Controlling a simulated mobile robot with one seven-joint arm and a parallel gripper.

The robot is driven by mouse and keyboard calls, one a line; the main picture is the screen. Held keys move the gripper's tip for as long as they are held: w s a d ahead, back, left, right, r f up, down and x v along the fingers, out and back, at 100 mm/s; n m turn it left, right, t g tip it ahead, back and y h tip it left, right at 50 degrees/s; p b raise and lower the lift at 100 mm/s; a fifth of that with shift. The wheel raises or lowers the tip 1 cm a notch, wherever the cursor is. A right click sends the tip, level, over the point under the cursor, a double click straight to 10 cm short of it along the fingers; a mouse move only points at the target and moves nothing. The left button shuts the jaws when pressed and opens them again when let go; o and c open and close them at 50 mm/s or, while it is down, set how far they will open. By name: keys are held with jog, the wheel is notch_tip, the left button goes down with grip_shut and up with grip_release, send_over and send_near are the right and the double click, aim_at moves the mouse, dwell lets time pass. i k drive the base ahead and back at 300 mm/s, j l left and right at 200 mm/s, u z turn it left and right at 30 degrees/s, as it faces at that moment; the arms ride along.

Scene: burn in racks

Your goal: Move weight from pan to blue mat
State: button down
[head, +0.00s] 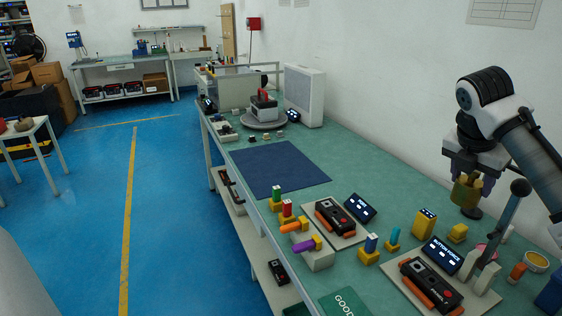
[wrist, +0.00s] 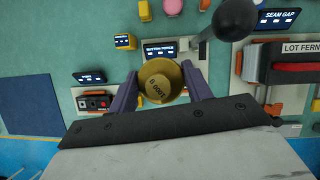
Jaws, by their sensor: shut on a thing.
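A brass-yellow weight (head: 466,191) is between the fingers of my gripper (head: 467,182), at the right of the head view. In the wrist view, the weight (wrist: 158,88) shows its round marked top, with my purple fingers pressed against both sides. The weight appears held above the bench, over a small dark round piece (head: 472,213); I cannot tell whether that is the pan. The dark blue mat (head: 279,169) lies flat and bare on the green bench, left of my gripper. Its edge also shows at the left of the wrist view (wrist: 28,103).
A lever with a dark ball knob (head: 520,187) stands close right of the weight. Black devices on boards (head: 335,216), small displays (head: 442,255) and several coloured blocks (head: 288,209) stand between my gripper and the mat. A grey machine (head: 263,108) stands beyond the mat.

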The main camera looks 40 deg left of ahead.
aim_at(275, 165)
jog(key=i+j, duration=0.2)
jog(key=j, duration=0.15)
jog(key=i+j, duration=0.25)
jog(key=j, duration=0.15)
jog(key=i+j, duration=0.2)
jog(key=j, duration=0.15)
jog(key=i+j, duration=0.25)
jog(key=j, duration=0.1)
